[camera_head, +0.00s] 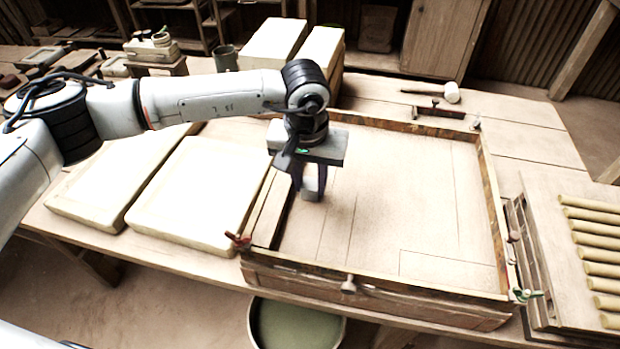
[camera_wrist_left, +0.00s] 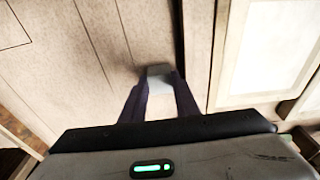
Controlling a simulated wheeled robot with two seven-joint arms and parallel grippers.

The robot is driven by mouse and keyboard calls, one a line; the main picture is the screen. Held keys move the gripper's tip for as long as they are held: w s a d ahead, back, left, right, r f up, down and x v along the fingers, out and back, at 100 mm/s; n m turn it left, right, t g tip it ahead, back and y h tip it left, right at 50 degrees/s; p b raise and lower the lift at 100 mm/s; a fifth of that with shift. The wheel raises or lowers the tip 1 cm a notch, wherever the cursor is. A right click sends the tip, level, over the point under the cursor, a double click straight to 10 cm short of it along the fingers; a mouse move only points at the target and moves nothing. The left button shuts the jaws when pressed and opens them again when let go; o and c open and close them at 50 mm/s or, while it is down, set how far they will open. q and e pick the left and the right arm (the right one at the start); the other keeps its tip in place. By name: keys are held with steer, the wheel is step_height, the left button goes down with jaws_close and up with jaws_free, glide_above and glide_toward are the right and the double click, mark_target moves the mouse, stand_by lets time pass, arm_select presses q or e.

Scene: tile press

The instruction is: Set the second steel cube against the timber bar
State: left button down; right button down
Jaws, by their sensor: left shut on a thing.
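My left gripper (camera_head: 311,190) is over the left part of the wooden frame, pointing down. It is shut on a small grey steel cube (camera_head: 310,194), which also shows between the fingertips in the left wrist view (camera_wrist_left: 159,71). The timber bar (camera_head: 272,208) lies along the left inner side of the frame, just left of the cube. In the head view I cannot tell whether the cube touches the frame's floor. A second cube cannot be made out. My right gripper is not in view.
The wooden frame (camera_head: 375,290) has clamps at its corners. Pale slabs (camera_head: 190,190) lie left of it. A rack of rolled rods (camera_head: 590,240) stands at the right. A mallet (camera_head: 452,92) lies behind. The frame's middle and right floor is clear.

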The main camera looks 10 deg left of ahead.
arm_select(q)
steer(key=shift+f, duration=0.1)
steer(key=c, duration=1.6)
jaws_free()
steer(key=shift+c, duration=0.2)
steer(key=shift+r, duration=0.3)
step_height(320, 180, up, 12)
steer(key=s+b, duration=0.1)
steer(key=s, duration=0.1)
steer(key=shift+f+b, duration=0.2)
steer(key=shift+b, duration=0.2)
